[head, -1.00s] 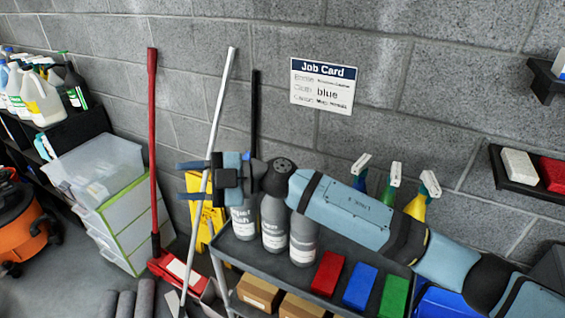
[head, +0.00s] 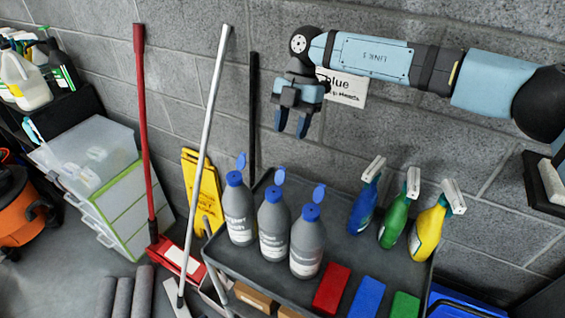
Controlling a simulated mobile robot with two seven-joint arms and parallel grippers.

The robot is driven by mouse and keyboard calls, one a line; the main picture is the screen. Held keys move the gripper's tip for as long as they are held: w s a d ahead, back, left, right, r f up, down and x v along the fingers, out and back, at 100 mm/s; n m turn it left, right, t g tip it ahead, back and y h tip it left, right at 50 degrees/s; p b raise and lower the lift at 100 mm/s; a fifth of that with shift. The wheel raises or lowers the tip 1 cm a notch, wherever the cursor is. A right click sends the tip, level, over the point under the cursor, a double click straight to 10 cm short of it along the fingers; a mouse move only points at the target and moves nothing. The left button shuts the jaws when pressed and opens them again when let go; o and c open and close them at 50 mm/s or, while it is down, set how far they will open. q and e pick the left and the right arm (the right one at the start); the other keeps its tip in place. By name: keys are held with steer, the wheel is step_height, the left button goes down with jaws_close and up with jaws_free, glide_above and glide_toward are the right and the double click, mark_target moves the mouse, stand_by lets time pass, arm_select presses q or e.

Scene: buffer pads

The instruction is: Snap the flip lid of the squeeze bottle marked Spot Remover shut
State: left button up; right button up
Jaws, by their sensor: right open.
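Three grey squeeze bottles with blue caps stand upright in a row on the trolley: a left bottle (head: 239,210), a middle bottle (head: 273,222) and a right bottle (head: 307,243). Each has its blue flip lid standing up open, as on the left lid (head: 241,160), middle lid (head: 279,175) and right lid (head: 319,193). The labels are too small to read surely, so I cannot tell which is Spot Remover. My right gripper (head: 291,128) is open and empty, fingers pointing down, above the bottles and apart from them. My left gripper is not in view.
Blue, green and yellow spray bottles (head: 394,218) stand right of the squeeze bottles. Red, blue and green blocks (head: 367,298) lie at the trolley's (head: 228,262) front. A pale mop handle (head: 206,150) leans left of the trolley. My arm partly covers the job card (head: 348,88).

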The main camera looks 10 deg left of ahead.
mark_target(283, 168)
steer(key=p+x, duration=0.2)
steer(key=x, duration=0.7)
steer(key=shift+w+f, duration=0.1)
steer(key=shift+f, duration=0.25)
steer(key=shift+a+f, duration=0.1)
steer(key=shift+f, duration=0.5)
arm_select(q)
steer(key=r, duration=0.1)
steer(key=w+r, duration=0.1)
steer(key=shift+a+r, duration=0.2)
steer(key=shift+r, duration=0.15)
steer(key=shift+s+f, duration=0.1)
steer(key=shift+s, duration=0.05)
arm_select(e)
steer(key=c, duration=0.8)
